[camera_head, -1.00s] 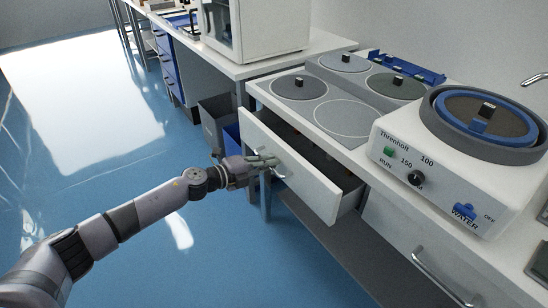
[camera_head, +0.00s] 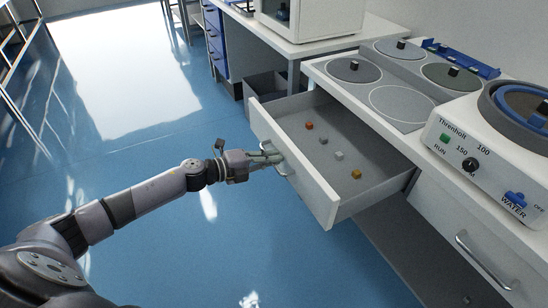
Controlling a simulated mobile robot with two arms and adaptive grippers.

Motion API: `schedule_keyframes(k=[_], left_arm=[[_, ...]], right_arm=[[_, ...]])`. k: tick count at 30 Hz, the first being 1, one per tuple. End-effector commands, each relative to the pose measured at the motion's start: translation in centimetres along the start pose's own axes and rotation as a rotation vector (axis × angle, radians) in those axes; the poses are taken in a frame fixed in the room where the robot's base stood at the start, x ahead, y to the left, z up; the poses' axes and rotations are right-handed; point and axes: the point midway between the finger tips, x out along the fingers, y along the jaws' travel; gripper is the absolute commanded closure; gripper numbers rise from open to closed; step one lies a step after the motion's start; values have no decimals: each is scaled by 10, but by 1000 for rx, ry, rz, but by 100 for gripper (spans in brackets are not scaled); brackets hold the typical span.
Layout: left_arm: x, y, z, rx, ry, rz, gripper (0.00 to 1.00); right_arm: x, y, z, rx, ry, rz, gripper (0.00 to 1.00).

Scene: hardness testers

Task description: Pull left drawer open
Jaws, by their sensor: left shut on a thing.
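The left drawer (camera_head: 292,171) is a white front with a grey tray behind it, pulled well out from under the bench top. My left gripper (camera_head: 272,156) is shut on the metal drawer handle (camera_head: 284,168) at the outer face of the front. The gripper fingers partly hide the handle. My right gripper is out of view.
A second drawer with a metal handle (camera_head: 482,259) is shut at the lower right. A grinding machine (camera_head: 480,152) and round grey discs (camera_head: 402,103) stand on the bench above. A grey bin (camera_head: 266,88) stands beyond the open drawer. Blue floor to the left is clear.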

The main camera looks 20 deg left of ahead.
Motion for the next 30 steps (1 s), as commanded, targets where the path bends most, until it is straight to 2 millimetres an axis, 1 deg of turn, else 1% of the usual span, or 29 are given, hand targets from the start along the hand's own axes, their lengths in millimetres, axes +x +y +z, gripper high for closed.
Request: schedule_keyframes(k=[9,10,13,23,26,30], left_arm=[[0,1,-1,0,1,1,100],[0,1,-1,0,1,1,90],[0,1,0,0,1,1,83],[-1,0,0,0,0,1,82],[-8,2,0,-1,0,2,82],[-29,2,0,-1,1,5,82]], right_arm=[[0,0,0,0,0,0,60],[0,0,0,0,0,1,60],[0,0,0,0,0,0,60],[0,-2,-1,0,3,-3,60],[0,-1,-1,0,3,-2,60],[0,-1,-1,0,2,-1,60]])
